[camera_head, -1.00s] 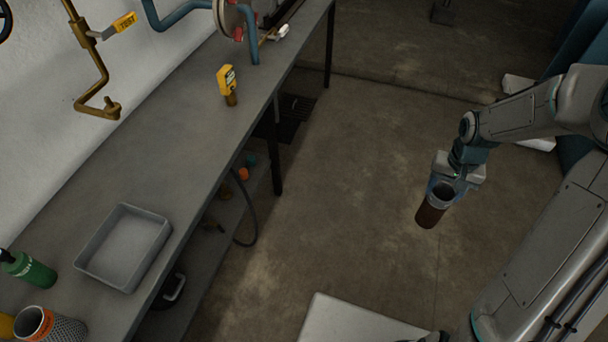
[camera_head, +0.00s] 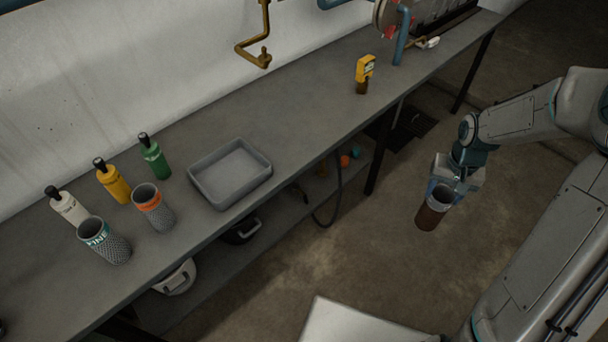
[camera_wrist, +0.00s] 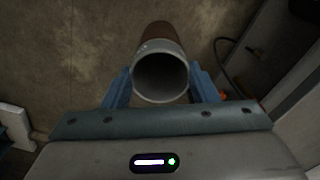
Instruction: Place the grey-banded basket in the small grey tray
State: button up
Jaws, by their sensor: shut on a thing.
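My gripper (camera_head: 443,190) is shut on a brown cup-shaped basket with a grey band at its rim (camera_head: 431,215). It hangs over the floor, to the right of the bench and apart from it. In the wrist view the grey-banded basket (camera_wrist: 160,72) sits between the two blue fingers (camera_wrist: 160,88), its open mouth towards the camera. The small grey tray (camera_head: 212,199) lies on the bench, left of my gripper. The tray looks empty.
On the bench (camera_head: 300,115), an orange-banded basket (camera_head: 155,212), a teal-banded basket (camera_head: 109,247) and white, yellow and green bottles (camera_head: 154,158) stand left of the tray. Bench space right of the tray is clear.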

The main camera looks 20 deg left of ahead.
aim_at(223, 181)
jog(key=u, duration=1.45)
